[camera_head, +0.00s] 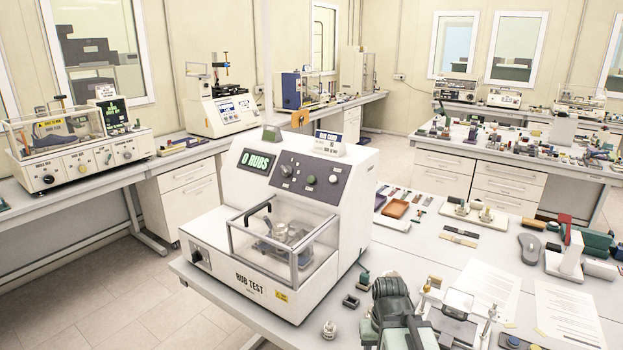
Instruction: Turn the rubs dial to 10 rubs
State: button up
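The white rub test machine (335,230) stands on the near table, with "RUB TEST" on its front. Its green-lit display (258,161) reads "0 RUBS". The panel labels are too small to read, so I cannot tell which knob is the rubs dial or where either points. A black knob (196,257) sits low on the machine's left front. I cannot make out my gripper's fingers anywhere.
A clear guard (280,240) with a black handle covers the machine's front. A dark grey-green jointed form (392,310) rises at the bottom edge, close to the machine's right. Small tools and papers (480,290) crowd the table there. Open floor (110,290) lies left.

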aim_at(287, 170)
jog(key=u, duration=1.6)
jog(key=i, duration=1.15)
jog(key=u, duration=0.75)
